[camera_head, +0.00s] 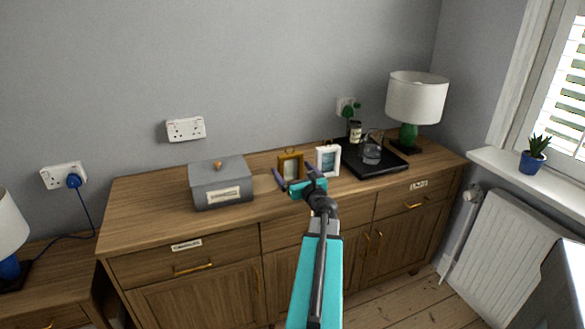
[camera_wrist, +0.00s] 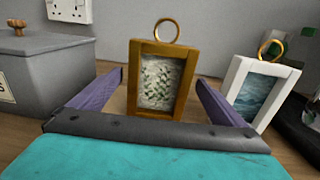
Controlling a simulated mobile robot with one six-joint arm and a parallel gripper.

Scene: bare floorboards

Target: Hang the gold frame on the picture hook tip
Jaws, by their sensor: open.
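The gold frame (camera_head: 291,166) stands upright on the wooden sideboard, with a ring at its top and a leafy picture inside. In the wrist view the gold frame (camera_wrist: 157,80) is in the middle, between and beyond the two purple fingers. My gripper (camera_head: 293,176) is open just in front of it, also seen in the wrist view (camera_wrist: 160,90). I cannot tell whether either finger touches the frame. A picture hook is not recognisable in either view.
A white frame (camera_head: 328,160) stands close on the right. A grey lidded box (camera_head: 221,187) is on the left. A black tray (camera_head: 376,167) with a glass jug and bottles, and a lamp (camera_head: 416,98), stand further right. Sockets (camera_head: 186,129) are on the grey wall.

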